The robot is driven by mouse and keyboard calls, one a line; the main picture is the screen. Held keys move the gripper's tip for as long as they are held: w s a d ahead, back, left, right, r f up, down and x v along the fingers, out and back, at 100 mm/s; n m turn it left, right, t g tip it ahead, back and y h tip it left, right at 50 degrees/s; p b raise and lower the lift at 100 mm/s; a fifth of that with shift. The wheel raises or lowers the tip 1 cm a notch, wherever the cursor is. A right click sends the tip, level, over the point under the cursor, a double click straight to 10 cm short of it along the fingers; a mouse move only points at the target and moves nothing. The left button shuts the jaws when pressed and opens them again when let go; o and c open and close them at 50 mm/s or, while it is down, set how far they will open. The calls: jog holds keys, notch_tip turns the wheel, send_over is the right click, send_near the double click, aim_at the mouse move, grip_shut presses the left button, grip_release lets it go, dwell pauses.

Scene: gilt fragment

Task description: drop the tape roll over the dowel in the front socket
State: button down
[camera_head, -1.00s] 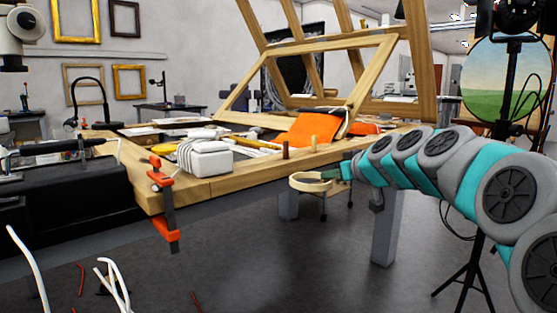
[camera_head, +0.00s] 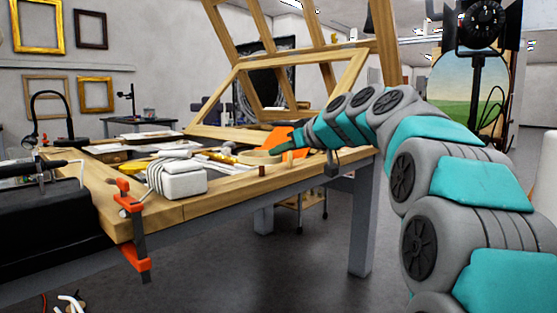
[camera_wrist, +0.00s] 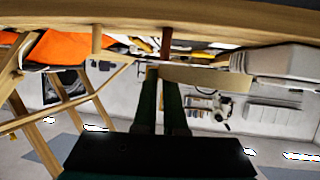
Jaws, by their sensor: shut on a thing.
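The tape roll (camera_head: 262,157), a pale beige ring, is held up above the worktable in the head view. My gripper (camera_head: 284,148) is shut on its right side. In the upside-down wrist view, the roll (camera_wrist: 205,77) shows nearly edge-on at the ends of my green fingers (camera_wrist: 161,80). A dark brown dowel (camera_head: 262,170) stands upright on the table, just below the roll in the head picture; it also shows in the wrist view (camera_wrist: 167,38). A pale dowel (camera_wrist: 97,40) stands apart from it. I cannot see the sockets or tell which dowel is in front.
The wooden worktable (camera_head: 215,201) carries a white strapped block (camera_head: 178,178), tools and an orange cloth (camera_head: 283,136). A tilted wooden frame (camera_head: 310,85) rises behind. An orange clamp (camera_head: 131,225) grips the front left corner.

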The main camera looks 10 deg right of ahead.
jog(key=p, duration=0.1)
send_over(279, 174)
jog(key=shift+f, duration=0.25)
jog(key=shift+w+d+f, duration=0.1)
jog(key=shift+w+f, duration=0.1)
jog(key=shift+f, duration=1.7)
jog(key=shift+f+b, duration=0.55)
jog(key=shift+b, duration=0.25)
jog(key=c, duration=1)
grip_release()
jog(key=shift+o, duration=0.2)
